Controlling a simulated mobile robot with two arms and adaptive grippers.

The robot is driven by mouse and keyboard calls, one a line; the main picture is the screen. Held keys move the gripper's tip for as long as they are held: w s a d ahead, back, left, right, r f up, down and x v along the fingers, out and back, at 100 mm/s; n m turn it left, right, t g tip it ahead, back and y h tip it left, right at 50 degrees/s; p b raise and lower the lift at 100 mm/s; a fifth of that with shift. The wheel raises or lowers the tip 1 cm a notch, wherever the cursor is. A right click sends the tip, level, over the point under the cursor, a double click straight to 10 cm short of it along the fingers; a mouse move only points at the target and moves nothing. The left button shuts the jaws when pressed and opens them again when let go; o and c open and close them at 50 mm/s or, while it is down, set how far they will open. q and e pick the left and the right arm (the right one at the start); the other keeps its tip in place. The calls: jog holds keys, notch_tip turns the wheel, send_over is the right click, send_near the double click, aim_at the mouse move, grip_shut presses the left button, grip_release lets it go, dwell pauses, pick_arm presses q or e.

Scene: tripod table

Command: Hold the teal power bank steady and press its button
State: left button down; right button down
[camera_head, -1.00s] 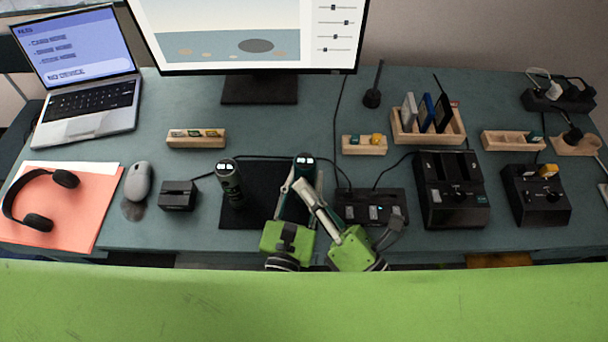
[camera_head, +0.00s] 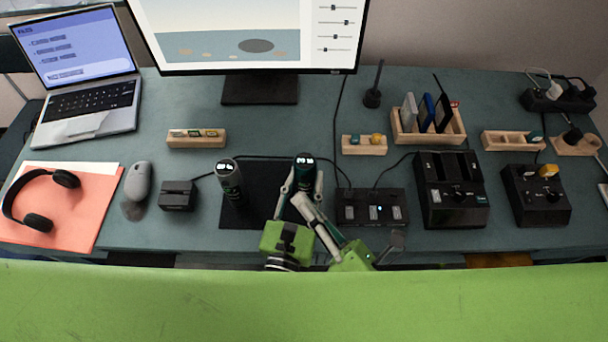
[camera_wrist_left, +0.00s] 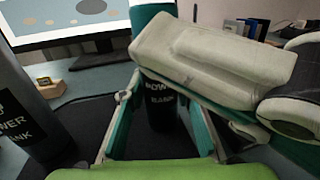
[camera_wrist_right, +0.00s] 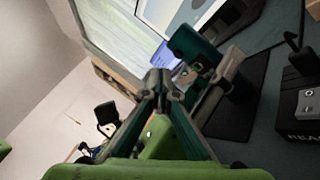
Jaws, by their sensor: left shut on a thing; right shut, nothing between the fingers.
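The teal power bank (camera_head: 304,163) stands upright on the black mat, with small lit marks on its top. It also shows in the left wrist view (camera_wrist_left: 161,108) with white lettering, and in the right wrist view (camera_wrist_right: 190,45). My left gripper (camera_head: 302,186) is shut on it, a finger on each side. My right gripper (camera_head: 296,200) is shut and empty, its tips close in front of the bank; I cannot tell whether they touch it. In the right wrist view its fingertips (camera_wrist_right: 160,80) meet beside the bank. I cannot make out the button clearly.
A second, dark power bank (camera_head: 229,182) stands left on the mat (camera_head: 262,180). A black box with buttons (camera_head: 371,207) is close on the right, with larger black docks (camera_head: 451,190) beyond. A small black block (camera_head: 178,196) and mouse (camera_head: 137,181) lie left.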

jog(key=s, duration=0.3)
jog(key=shift+s+a, duration=0.1)
jog(key=shift+s, duration=0.25)
dwell(0.3)
pick_arm(q)
jog(key=c, duration=1.5)
grip_release()
jog(key=shift+o, duration=0.2)
